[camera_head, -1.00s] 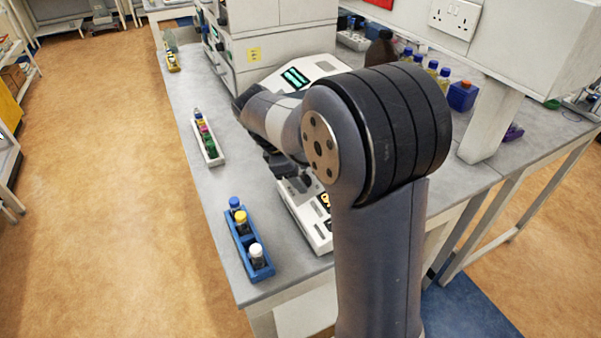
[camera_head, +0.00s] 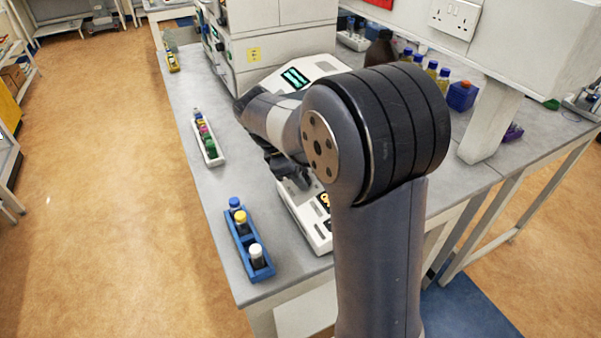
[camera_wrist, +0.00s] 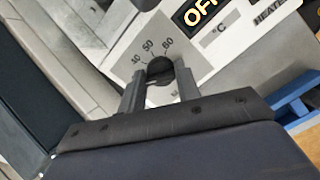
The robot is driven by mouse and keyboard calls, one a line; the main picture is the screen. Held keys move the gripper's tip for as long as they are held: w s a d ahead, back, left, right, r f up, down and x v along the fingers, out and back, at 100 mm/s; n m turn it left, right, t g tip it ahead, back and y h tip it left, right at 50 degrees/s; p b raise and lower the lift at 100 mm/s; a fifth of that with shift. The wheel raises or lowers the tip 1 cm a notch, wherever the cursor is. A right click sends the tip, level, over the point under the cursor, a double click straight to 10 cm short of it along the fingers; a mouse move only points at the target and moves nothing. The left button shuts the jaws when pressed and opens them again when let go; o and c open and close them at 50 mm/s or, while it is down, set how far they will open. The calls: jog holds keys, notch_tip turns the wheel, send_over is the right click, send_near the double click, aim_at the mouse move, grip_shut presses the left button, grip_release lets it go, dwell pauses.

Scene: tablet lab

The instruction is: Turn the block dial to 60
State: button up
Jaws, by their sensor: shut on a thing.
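The block dial (camera_wrist: 160,68) is a dark round knob on the white heater block (camera_wrist: 225,60), seen in the wrist view. Printed marks 40, 50 and 60 fan out above it. My gripper (camera_wrist: 160,84) has a finger on each side of the dial and is shut on it. Any pointer on the dial is hidden or too dark to tell, so its setting cannot be read. A display beside the scale shows "OFF" in orange, partly cut off. In the head view the white heater block (camera_head: 312,222) sits on the bench, partly behind my arm, with my gripper (camera_head: 300,182) over it.
A blue rack (camera_head: 243,247) with capped bottles stands at the bench's front left edge. A white rack (camera_head: 211,154) of coloured tubes lies farther back. Another device with a green display (camera_head: 295,77) stands behind my arm.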

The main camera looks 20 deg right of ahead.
jog(key=m+p, duration=0.1)
jog(key=m, duration=0.4)
jog(key=shift+m, duration=0.3)
jog(key=m, duration=0.6)
jog(key=shift+g+y, duration=0.3)
jog(key=m+b, duration=0.1)
jog(key=m, duration=0.5)
jog(key=shift+a+m+y+b, duration=0.1)
jog(key=shift+m+y+b, duration=0.2)
jog(key=m+b, duration=0.1)
jog(key=m, duration=0.4)
jog(key=shift+m, duration=0.3)
jog(key=o, duration=1)
jog(key=shift+c, duration=0.2)
